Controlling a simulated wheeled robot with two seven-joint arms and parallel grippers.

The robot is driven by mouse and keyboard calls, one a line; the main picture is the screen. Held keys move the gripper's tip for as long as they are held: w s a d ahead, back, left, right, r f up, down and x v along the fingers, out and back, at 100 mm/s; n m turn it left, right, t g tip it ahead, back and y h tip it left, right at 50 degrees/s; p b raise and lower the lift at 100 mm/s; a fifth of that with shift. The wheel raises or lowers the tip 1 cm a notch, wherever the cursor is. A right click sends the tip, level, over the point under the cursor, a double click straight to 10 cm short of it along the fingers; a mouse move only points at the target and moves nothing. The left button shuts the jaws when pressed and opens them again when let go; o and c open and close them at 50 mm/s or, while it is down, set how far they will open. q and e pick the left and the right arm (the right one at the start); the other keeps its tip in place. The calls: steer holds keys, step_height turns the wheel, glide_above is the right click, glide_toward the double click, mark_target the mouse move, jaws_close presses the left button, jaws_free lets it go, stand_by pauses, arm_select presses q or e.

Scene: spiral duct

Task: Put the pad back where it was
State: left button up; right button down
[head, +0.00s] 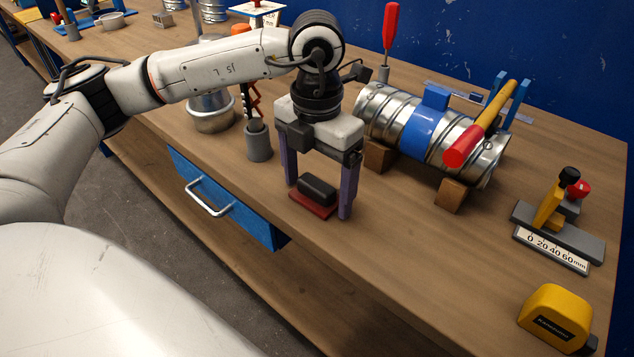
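The pad (316,189) appears as a black block on a flat red base, on the wooden bench top near its front edge. My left gripper (318,201) points down over it, with its two purple fingers spread, one to each side of the pad. The fingers look apart from the pad, and nothing is visibly clamped. Whether the fingertips touch the bench is hard to tell. My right gripper is out of view.
A metal duct (393,117) with a blue band rests on wooden blocks (451,196) behind the gripper. A grey holder (258,143) stands left. A gauge (560,230) and yellow tape measure (553,318) are right. Bench between is clear.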

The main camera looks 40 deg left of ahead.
mark_target(317, 182)
arm_select(q)
steer(key=shift+r, duration=0.15)
step_height(317, 182, up, 12)
steer(key=shift+p, duration=0.35)
stand_by(1.4)
